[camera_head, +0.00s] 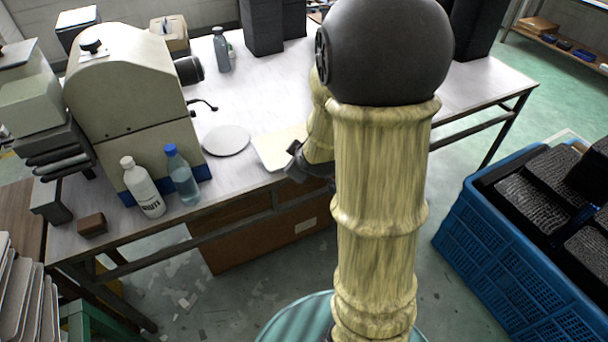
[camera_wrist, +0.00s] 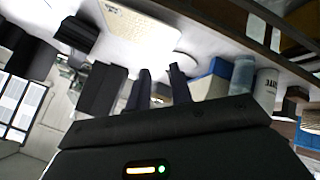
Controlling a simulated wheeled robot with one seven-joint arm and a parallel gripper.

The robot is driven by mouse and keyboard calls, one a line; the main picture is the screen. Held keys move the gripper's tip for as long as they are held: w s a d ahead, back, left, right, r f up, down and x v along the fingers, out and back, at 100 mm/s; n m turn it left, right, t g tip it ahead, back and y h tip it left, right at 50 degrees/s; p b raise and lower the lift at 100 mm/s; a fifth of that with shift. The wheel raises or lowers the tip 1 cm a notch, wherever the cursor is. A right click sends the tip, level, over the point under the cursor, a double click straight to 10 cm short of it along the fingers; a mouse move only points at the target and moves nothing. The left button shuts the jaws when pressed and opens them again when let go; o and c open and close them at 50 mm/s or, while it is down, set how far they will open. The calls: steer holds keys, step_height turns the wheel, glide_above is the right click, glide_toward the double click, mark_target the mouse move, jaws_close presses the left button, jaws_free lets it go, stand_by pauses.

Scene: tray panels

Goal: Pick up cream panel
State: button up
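The cream panel (camera_head: 276,150) lies flat on the white table near its front edge, partly hidden behind my arm in the head view. In the wrist view the cream panel (camera_wrist: 138,32) shows as a pale, speckled plate beyond the fingers. My gripper (camera_head: 296,165) is at the panel's front right side in the head view, its tips mostly hidden by my arm. In the wrist view my gripper (camera_wrist: 160,70) has two dark fingers standing apart with nothing seen between them. The fingers point toward the panel and the round disc; I see no contact.
A grey round disc (camera_head: 227,140) lies left of the panel. A white bottle (camera_head: 142,188), a blue-capped bottle (camera_head: 181,176) and a beige machine (camera_head: 125,90) stand further left. Black stacks (camera_head: 262,25) stand behind. A blue crate (camera_head: 500,255) is at right.

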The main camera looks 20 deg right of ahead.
steer(key=w+d+f+n+t+b, duration=0.2)
steer(key=d+f+n+t+b, duration=0.1)
steer(key=f+b, duration=0.3)
steer(key=w+d+f+n+t+y+b, duration=0.1)
steer(key=w+d+f+n+t+b, duration=0.1)
steer(key=f+n+b, duration=0.3)
steer(key=w+d+f+n+t+b, duration=0.2)
steer(key=d+f+n+t+b, duration=0.1)
steer(key=f+b, duration=0.6)
steer(key=d+t+b, duration=0.1)
steer(key=b, duration=0.2)
steer(key=shift+w+d+n+y, duration=0.2)
steer(key=shift+w+n+y, duration=0.05)
steer(key=shift+n+y, duration=0.15)
steer(key=shift+w+r, duration=0.1)
steer(key=shift+w+a+p, duration=0.2)
steer(key=shift+w+p, duration=1.2)
steer(key=shift+w, duration=3.6)
